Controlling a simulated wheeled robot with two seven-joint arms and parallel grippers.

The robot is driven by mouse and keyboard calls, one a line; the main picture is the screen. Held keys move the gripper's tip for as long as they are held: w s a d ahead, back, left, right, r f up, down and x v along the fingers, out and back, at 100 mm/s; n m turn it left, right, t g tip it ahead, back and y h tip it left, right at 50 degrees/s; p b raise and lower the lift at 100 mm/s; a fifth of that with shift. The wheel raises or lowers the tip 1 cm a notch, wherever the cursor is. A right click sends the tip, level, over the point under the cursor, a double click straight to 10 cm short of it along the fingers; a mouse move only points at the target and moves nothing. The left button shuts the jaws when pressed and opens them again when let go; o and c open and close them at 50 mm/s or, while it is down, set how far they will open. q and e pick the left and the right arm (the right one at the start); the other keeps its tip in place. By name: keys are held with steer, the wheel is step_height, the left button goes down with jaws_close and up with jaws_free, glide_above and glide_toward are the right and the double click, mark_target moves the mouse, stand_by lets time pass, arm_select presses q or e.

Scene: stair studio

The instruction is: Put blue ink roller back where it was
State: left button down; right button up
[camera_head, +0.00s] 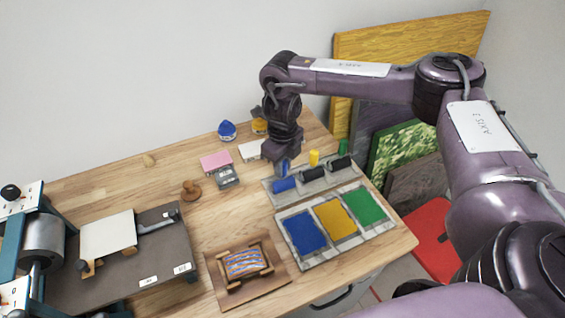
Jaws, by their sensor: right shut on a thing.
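The blue ink roller (284,185) is at the left end of the grey roller rack (328,184). Its blue handle stands up under my right gripper (282,164), which points down and is shut on it. I cannot tell whether the roller rests in the rack or is just above it. Two dark rollers lie in the rack to its right, one with a yellow handle (314,157) and one with a green handle (343,148). My left gripper is not in view.
An ink tray (287,260) with blue, yellow and green patches lies in front of the rack. A wooden frame (243,264), a wooden-handled stamp (191,189) and ink pads (216,161) are to the left. A press (44,240) stands far left. Panels lean behind at right.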

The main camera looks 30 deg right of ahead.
steer(key=o, duration=0.9)
steer(key=shift+r+p, duration=0.35)
steer(key=shift+r, duration=0.15)
steer(key=shift+w+r, duration=0.1)
steer(key=shift+r, duration=0.25)
step_height(320, 180, up, 11)
steer(key=shift+r, duration=0.15)
